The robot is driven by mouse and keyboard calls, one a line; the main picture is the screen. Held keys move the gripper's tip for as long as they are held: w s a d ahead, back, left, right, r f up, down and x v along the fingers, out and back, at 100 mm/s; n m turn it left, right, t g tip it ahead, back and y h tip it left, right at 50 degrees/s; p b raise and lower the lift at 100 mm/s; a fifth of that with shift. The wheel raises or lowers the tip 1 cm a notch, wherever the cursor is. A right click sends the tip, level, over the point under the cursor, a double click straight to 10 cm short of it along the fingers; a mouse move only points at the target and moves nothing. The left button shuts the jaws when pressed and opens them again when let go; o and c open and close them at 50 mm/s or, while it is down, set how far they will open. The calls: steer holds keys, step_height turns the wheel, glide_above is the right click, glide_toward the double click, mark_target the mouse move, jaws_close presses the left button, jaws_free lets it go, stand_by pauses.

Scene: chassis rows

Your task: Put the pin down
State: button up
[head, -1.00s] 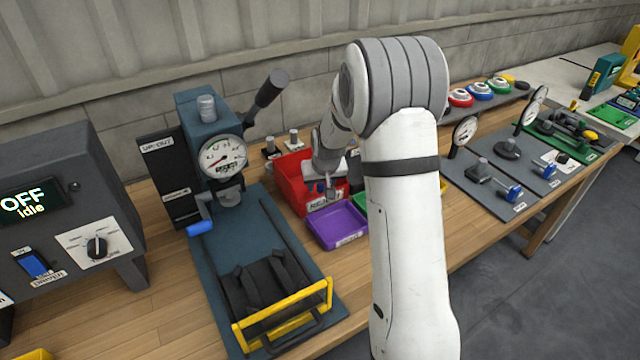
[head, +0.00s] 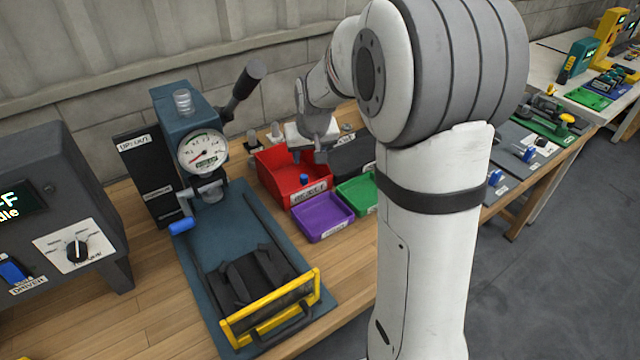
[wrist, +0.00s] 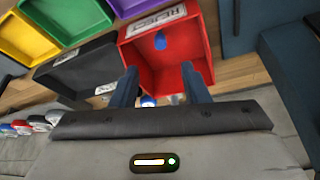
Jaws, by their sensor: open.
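A pin with a blue end (head: 303,178) lies in the red bin (head: 270,185), near its labelled front wall. In the wrist view the blue end (wrist: 160,40) shows inside the red bin (wrist: 128,50), close to the REJECT label; the rest of the pin is hard to make out. My gripper (head: 308,157) is above the back part of the bin, apart from the pin. In the wrist view my gripper (wrist: 159,68) has its two dark blue fingers spread, with nothing held between them.
A purple tray (head: 322,232) and a green tray (head: 358,181) sit in front of and beside the red bin. The blue press (head: 184,110) with a gauge stands to the left. Small grey-topped pieces (head: 276,133) stand behind the bin.

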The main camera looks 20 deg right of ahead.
steer(key=s+r+g, duration=0.1)
steer(key=s, duration=1.3)
steer(key=s+a+r, duration=0.1)
steer(key=s+r, duration=0.1)
steer(key=s, duration=1.2)
steer(key=shift+r+g, duration=0.3)
steer(key=shift+g, duration=0.1)
steer(key=shift+s, duration=0.1)
steer(key=shift+c, duration=0.6)
